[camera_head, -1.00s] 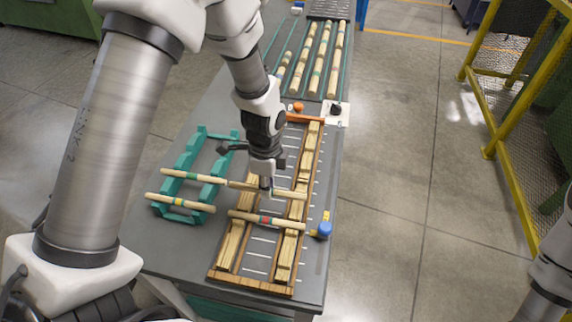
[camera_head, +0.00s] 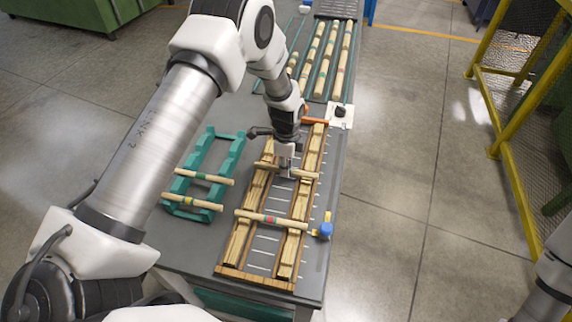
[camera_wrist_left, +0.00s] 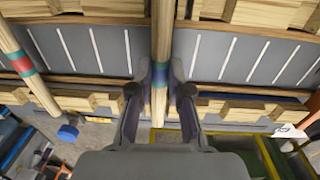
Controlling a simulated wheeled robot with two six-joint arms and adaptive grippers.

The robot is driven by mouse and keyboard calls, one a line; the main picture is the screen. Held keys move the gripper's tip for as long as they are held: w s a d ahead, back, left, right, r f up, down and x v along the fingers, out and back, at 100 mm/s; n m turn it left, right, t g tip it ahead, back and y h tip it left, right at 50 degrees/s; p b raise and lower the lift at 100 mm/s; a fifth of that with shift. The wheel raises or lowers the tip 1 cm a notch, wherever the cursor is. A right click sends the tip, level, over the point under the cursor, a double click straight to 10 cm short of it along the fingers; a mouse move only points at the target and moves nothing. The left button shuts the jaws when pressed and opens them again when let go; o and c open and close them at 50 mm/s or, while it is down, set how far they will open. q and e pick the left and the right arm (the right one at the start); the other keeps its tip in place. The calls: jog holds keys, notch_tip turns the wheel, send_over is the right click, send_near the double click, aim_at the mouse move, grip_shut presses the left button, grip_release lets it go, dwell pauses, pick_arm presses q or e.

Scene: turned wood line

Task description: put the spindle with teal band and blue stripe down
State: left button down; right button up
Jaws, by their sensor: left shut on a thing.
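The spindle with teal band and blue stripe (camera_head: 304,175) is a pale turned rod lying crosswise over the wooden rack (camera_head: 227,271). My left gripper (camera_head: 286,169) is shut on it around the band. The wrist view shows the spindle (camera_wrist_left: 161,30) upright in the picture between the two fingers (camera_wrist_left: 160,92), with teal and blue on the gripped part. It spans both notched rails; I cannot tell whether it touches them. A spindle with a red band (camera_head: 252,216) lies across the rack nearer to me, apart from it. My right gripper is out of view.
A teal rack (camera_head: 228,158) with two spindles stands left of the wooden rack. A blue knob (camera_head: 325,231) sits at the right edge. Several spindles (camera_head: 328,62) lie in the far lanes. A black knob (camera_head: 340,111) is at the back right.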

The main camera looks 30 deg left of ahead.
pick_arm(q)
jog(key=c, duration=1.1)
grip_release()
jog(key=shift+f, duration=0.15)
jog(key=shift+r+p, duration=0.35)
jog(key=shift+r, duration=0.1)
notch_tip(320, 180, up, 12)
jog(key=b, duration=0.3)
jog(key=shift+w+f+b, duration=0.15)
jog(key=shift+w+b, duration=0.15)
jog(key=shift+b, duration=0.1)
jog(key=shift+a, duration=0.1)
